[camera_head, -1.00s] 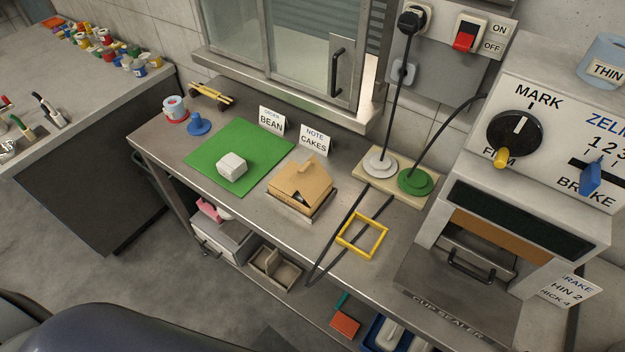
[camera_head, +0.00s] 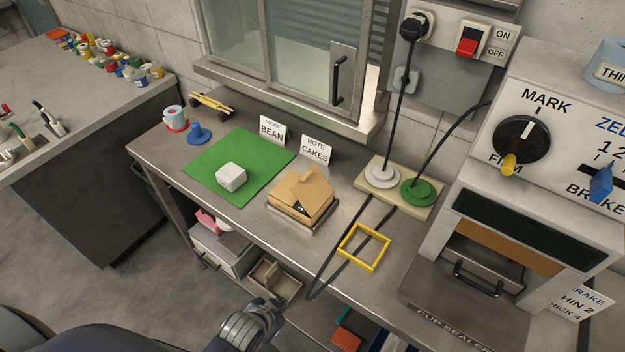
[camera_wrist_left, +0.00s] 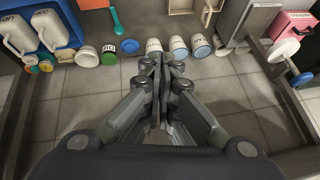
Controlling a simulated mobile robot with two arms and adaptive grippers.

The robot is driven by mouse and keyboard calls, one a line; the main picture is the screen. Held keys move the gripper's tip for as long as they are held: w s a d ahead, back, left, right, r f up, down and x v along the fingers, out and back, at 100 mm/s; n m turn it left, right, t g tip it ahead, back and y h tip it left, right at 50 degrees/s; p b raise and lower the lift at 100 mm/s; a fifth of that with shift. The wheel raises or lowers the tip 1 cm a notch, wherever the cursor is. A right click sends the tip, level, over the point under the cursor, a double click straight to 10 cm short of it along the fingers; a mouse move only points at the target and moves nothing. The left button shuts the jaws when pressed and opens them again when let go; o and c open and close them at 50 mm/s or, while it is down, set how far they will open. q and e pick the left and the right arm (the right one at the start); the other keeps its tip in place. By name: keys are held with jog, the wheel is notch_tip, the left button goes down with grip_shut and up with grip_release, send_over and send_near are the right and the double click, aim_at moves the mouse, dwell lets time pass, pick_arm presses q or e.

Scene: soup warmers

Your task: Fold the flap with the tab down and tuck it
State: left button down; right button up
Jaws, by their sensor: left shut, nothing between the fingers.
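The cardboard box (camera_head: 297,205) stands on the steel counter right of the green mat. Its tan top flap stands partly raised, with a dark gap at the front right side. My left gripper (camera_head: 278,306) is low in front of the counter in the head view, well apart from the box. In the left wrist view my left gripper (camera_wrist_left: 160,62) has its fingers together and empty, pointing toward the lower shelf. The tab on the flap is too small to tell apart with certainty. My right gripper is not in view.
A white block (camera_head: 231,177) sits on the green mat (camera_head: 213,150). Two cards stand behind the box. A yellow frame (camera_head: 363,247) and black cords lie to its right, near the sealer machine (camera_head: 500,230). Shelf items, including a blue crate (camera_wrist_left: 40,30), sit under the counter.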

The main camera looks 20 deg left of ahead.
pick_arm(q)
jog(key=w+r+t, duration=0.1)
jog(key=r, duration=0.4)
jog(key=w+r+t, duration=0.1)
jog(key=r, duration=0.5)
jog(key=w+r+m, duration=0.1)
jog(key=r, duration=0.5)
jog(key=shift+d+r+t+b, duration=0.25)
jog(key=shift+t+b, duration=0.15)
jog(key=w+d+r+m+t+h, duration=0.1)
jog(key=w+d+r+m+t, duration=0.2)
jog(key=r, duration=0.6)
jog(key=w+d+r+m+t+h, duration=0.15)
jog(key=r+t, duration=0.25)
jog(key=r, duration=0.5)
send_over(312, 200)
jog(key=d, duration=0.1)
notch_tip(312, 200, down, 4)
jog(key=shift+s+d+r+m, duration=0.1)
jog(key=shift+s+r+m, duration=0.05)
jog(key=shift+m, duration=0.3)
jog(key=shift+a+f, duration=0.45)
jog(key=shift+a, duration=0.1)
